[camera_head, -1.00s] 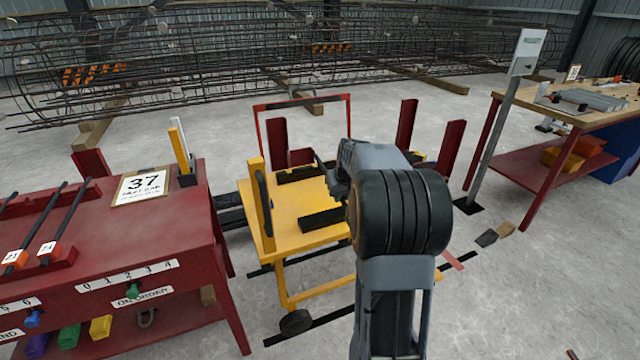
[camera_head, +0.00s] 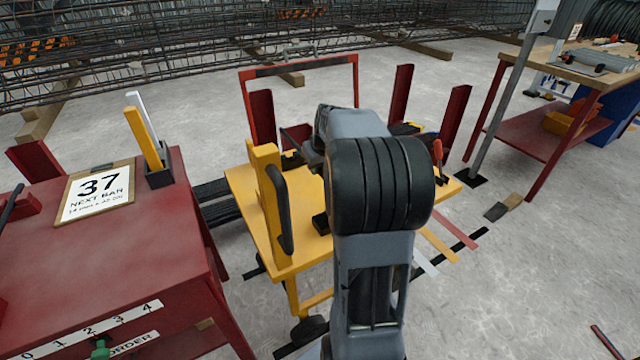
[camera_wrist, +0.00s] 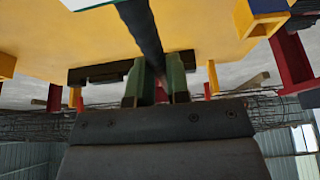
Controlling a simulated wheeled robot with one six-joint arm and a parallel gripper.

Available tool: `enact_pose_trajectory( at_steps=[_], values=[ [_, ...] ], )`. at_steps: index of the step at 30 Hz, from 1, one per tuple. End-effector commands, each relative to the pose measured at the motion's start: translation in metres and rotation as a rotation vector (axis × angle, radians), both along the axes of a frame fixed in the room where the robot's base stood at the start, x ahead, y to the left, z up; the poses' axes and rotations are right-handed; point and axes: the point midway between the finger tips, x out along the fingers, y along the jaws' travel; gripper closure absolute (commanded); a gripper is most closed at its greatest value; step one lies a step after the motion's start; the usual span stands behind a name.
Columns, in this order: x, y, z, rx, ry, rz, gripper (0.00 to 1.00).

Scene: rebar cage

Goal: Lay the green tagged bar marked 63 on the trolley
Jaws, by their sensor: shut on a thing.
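My gripper (camera_wrist: 154,85) shows in the wrist view with its two green fingers shut on a dark bar (camera_wrist: 142,32). The bar runs from between the fingers to the top edge of that view. A white piece with a green edge (camera_wrist: 92,3) shows at the top; I cannot tell if it is the bar's tag, and no number 63 is readable. The yellow trolley (camera_head: 250,205) stands mid-picture in the head view, and its yellow deck (camera_wrist: 70,35) fills the upper wrist view. My arm hides the gripper and part of the deck in the head view. Whether the bar touches the trolley cannot be told.
A red bench (camera_head: 120,255) at left carries a card (camera_head: 97,193) reading 37. Red posts (camera_head: 401,92) and a red frame (camera_head: 300,64) rise around the trolley. A rebar cage (camera_head: 190,55) lies behind. A wooden-topped table (camera_head: 560,60) stands at right. Open floor lies at lower right.

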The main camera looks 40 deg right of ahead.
Motion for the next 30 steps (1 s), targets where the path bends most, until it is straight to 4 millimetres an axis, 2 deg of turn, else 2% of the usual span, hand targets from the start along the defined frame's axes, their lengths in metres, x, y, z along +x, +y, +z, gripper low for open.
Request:
enact_pose_trajectory(
  at_steps=[1,10,18,30],
  values=[
    [0.001,0.001,-0.010,0.000,-0.001,0.002,1.00],
    [0.002,0.002,-0.033,-0.001,-0.003,0.004,1.00],
    [0.002,0.002,-0.068,-0.001,-0.003,0.004,1.00],
    [0.002,0.002,-0.072,-0.002,-0.004,0.004,1.00]
  ],
)
